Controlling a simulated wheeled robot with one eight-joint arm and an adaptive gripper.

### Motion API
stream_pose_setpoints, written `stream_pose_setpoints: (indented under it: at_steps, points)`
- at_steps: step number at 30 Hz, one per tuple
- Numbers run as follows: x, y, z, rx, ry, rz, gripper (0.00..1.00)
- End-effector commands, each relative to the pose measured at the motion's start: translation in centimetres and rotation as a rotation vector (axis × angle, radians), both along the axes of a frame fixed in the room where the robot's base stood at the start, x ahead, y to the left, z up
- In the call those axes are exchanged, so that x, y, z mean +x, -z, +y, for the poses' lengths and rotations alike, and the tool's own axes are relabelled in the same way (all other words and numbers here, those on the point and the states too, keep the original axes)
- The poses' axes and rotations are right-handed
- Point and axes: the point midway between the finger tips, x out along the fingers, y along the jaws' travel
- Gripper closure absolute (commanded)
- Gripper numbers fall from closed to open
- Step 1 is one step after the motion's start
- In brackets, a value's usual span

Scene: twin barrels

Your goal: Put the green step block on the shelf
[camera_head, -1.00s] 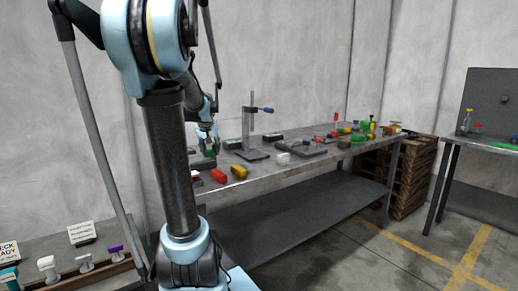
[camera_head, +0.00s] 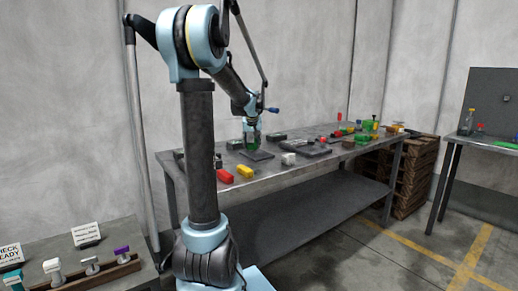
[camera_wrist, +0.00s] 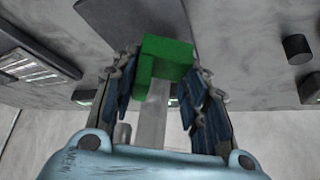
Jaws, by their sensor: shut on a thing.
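The green step block (camera_wrist: 168,58) sits between the blue-padded fingers of my gripper (camera_wrist: 158,88) in the wrist view. Its stepped outline shows, and my gripper is shut on it. In the head view, my gripper (camera_head: 251,129) hangs over the far side of the grey workbench (camera_head: 275,172), with the green block (camera_head: 252,139) small at its tip. The block appears just above the bench top; the exact gap is hard to tell. A wide dark shelf (camera_head: 310,215) runs under the bench top, with its visible surface empty.
A white piece (camera_head: 288,158) and a dark fixture (camera_head: 305,148) stand to the right. Wooden crates (camera_head: 412,180) stand beyond the bench's right end.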

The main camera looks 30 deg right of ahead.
Motion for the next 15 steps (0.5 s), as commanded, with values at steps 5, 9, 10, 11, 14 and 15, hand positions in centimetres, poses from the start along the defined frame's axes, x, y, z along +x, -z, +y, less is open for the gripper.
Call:
stream_pose_setpoints:
  at_steps: [5,9,10,11,14,15]
  points:
    - [0.2,0.0,-0.6,0.000,-0.004,0.000,1.00]
    - [0.4,0.0,-1.8,0.001,-0.006,-0.001,1.00]
    - [0.4,0.0,-2.2,0.001,-0.006,-0.001,1.00]
    - [0.5,0.0,-2.6,0.001,-0.008,0.000,1.00]
    - [0.3,1.4,-3.1,0.000,-0.006,0.000,1.00]
    - [0.3,2.0,-3.1,0.000,-0.005,0.000,1.00]
